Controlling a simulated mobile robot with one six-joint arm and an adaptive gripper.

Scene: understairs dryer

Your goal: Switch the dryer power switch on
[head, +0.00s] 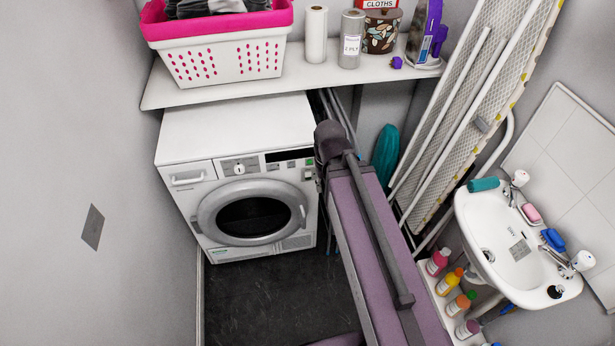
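The white dryer (187,135) stands under a shelf, left of centre, with its round door (203,218) shut. Its control panel (255,166) runs along the top front, with a dial (239,168), a dark display (289,155) and small buttons. A small green mark (309,162) and a light button (307,175) sit at the panel's right end. I cannot tell which of these is the power switch, or its state. My purple and grey arm rises from the bottom to just right of the panel. My gripper cannot be made out; the arm may hide it.
Above the dryer, the shelf (225,93) holds a pink and white basket (215,60), rolls and an iron (430,40). A tilted ironing board (455,130), a sink (490,235) and several bottles stand at right. Dark floor (275,295) is clear before the dryer.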

